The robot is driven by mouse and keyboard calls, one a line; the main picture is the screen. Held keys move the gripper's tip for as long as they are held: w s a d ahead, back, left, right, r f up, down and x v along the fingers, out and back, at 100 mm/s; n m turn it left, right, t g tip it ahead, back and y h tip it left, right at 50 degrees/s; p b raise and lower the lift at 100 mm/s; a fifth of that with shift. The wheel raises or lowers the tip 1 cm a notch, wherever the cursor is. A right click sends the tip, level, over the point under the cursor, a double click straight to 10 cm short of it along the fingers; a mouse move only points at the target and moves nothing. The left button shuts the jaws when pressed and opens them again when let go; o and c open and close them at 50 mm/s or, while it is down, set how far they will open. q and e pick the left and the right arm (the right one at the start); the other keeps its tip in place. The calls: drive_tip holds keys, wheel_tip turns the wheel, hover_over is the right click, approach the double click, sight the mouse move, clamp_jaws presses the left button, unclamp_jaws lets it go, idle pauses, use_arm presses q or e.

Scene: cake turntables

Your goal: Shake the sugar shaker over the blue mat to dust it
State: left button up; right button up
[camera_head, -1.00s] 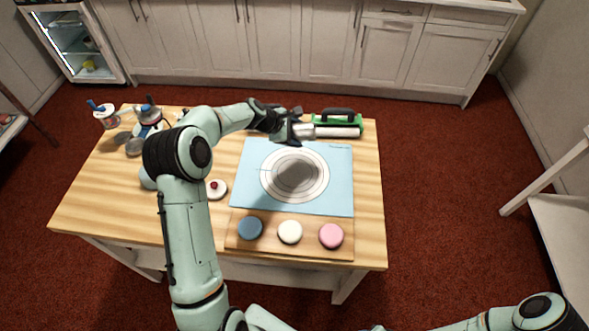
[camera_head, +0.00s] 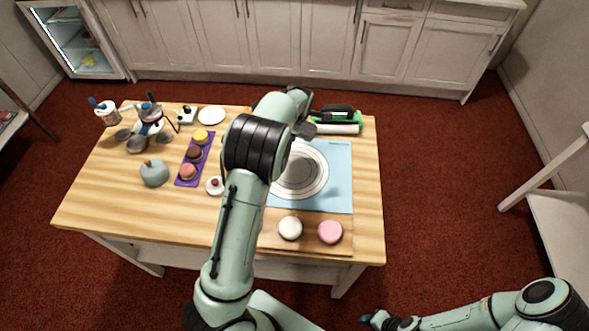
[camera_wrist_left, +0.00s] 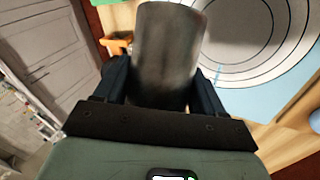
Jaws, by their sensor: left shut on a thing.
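The blue mat (camera_head: 339,190) with printed circles lies on the right half of the wooden table; a dark shadow falls on its circles. My left gripper (camera_head: 304,130) is over the mat's far left part, partly hidden by my own arm. In the left wrist view it (camera_wrist_left: 162,80) is shut on a grey metal cylinder, the sugar shaker (camera_wrist_left: 168,45), and the mat (camera_wrist_left: 258,102) shows beyond it at the right. The shaker cannot be made out in the head view. My right gripper (camera_head: 374,318) is low at the bottom edge, away from the table; its jaws are unclear.
A wooden board (camera_head: 345,249) with white (camera_head: 290,228) and pink (camera_head: 330,231) round pieces lies in front of the mat. A green holder (camera_head: 335,112) stands behind it. A purple tray (camera_head: 187,183), a grey-blue pot (camera_head: 154,173) and a white plate (camera_head: 211,115) are left.

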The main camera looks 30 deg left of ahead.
use_arm(q)
drive_tip(key=g+y, duration=0.1)
drive_tip(key=y, duration=0.1)
drive_tip(key=r+m+y, duration=0.1)
drive_tip(key=y, duration=0.2)
drive_tip(key=shift+d+r+g, duration=0.15)
drive_tip(key=shift+r+g, duration=0.05)
drive_tip(key=shift+g, duration=0.2)
drive_tip(key=y, duration=0.2)
drive_tip(key=r+m+g+y, duration=0.1)
drive_tip(key=y, duration=0.1)
drive_tip(key=m+g+y, duration=0.1)
drive_tip(key=shift+r+y, duration=0.25)
drive_tip(key=shift+y, duration=0.15)
drive_tip(key=shift+f, duration=0.1)
